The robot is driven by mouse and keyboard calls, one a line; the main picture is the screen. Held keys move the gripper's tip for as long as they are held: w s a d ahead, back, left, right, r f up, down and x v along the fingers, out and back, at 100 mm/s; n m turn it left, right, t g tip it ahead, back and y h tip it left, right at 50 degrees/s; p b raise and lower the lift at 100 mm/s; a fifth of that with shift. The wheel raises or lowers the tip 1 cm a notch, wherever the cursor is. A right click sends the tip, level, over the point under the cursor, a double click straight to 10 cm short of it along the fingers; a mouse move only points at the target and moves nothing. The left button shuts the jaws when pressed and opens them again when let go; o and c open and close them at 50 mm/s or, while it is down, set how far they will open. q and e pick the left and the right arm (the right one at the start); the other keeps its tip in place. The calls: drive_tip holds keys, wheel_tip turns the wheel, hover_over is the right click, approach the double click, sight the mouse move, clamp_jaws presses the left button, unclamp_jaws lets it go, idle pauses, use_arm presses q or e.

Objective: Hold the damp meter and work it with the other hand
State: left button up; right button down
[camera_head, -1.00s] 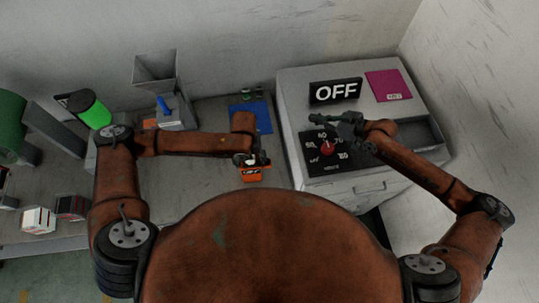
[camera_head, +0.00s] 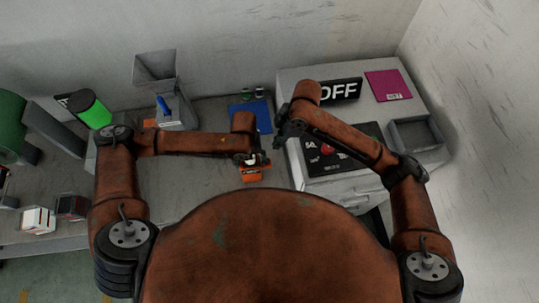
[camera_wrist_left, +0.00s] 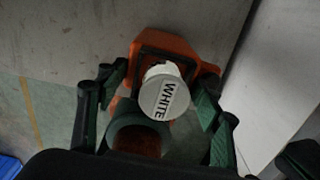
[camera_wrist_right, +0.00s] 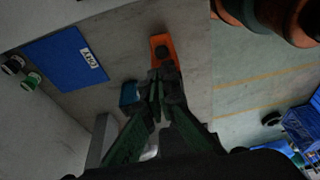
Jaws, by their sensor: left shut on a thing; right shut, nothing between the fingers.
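The damp meter, taken to be the orange device (camera_head: 251,175), is at the front of the bench in the head view. My left gripper (camera_head: 250,159) is shut on it. In the left wrist view the orange body (camera_wrist_left: 165,43) shows between the fingers, with a round white cap marked WHITE (camera_wrist_left: 164,97) in front of it. My right gripper (camera_head: 280,142) is shut and empty, up and right of the meter in the head view. In the right wrist view its closed tips (camera_wrist_right: 161,75) line up just below an orange piece (camera_wrist_right: 160,40); contact cannot be told.
A blue mat (camera_head: 262,112) lies behind the meter, with small bottles (camera_head: 259,92) at the wall. A grey cabinet (camera_head: 300,75) with an OFF sign (camera_head: 345,90) and a dial panel (camera_head: 372,132) stands right. A hopper (camera_head: 155,68) stands left.

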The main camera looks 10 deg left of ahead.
sight(270, 161)
drive_tip(key=shift+f, duration=0.1)
drive_tip(key=x, duration=0.9)
drive_tip(key=shift+s+a+f, duration=0.1)
drive_tip(key=shift+a+f, duration=0.1)
drive_tip(key=shift+f, duration=0.15)
wheel_tip(270, 161, down, 2)
drive_tip(key=shift+f, duration=0.1)
use_arm(q)
drive_tip(key=shift+s+d, duration=0.1)
use_arm(e)
drive_tip(key=shift+s+d, duration=0.15)
drive_tip(key=shift+f, duration=0.1)
use_arm(q)
drive_tip(key=shift+f, duration=0.1)
use_arm(e)
drive_tip(key=v, duration=1)
drive_tip(key=shift+w+r, duration=0.2)
drive_tip(key=shift+r, duration=0.2)
